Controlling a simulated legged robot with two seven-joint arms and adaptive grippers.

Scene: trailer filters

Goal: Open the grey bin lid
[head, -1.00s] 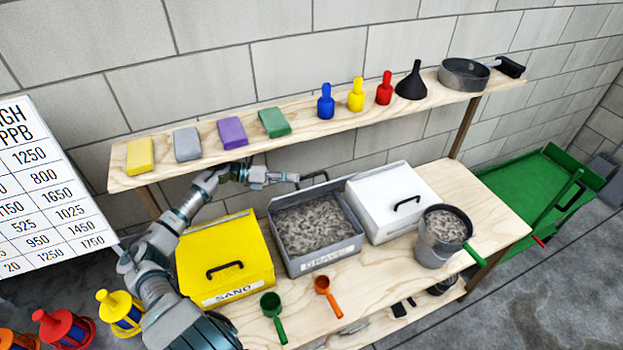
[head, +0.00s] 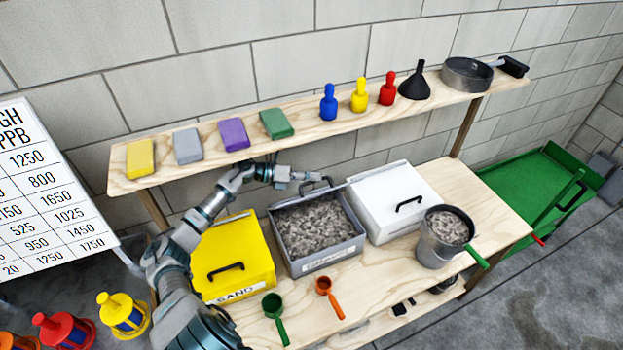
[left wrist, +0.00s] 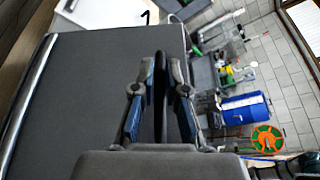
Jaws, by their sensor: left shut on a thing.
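The grey bin (head: 322,258) stands on the table between the yellow and white bins. It is open at the top and its gravel (head: 315,227) shows. The grey lid (left wrist: 110,85) fills the left of the left wrist view; in the head view it is swung up at the bin's back edge, mostly hidden. Its dark handle (head: 318,184) sticks up behind the bin. My left gripper (head: 306,178) is at this handle, and in the left wrist view its two fingers (left wrist: 160,105) are shut on the dark bar. My right gripper is not in view.
A yellow bin (head: 231,252) and a white bin (head: 392,203), both closed, flank the grey one. A shelf (head: 305,122) with sponges, bottles and a funnel runs above my left arm. A grey pot (head: 436,245) and green and orange scoops stand in front.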

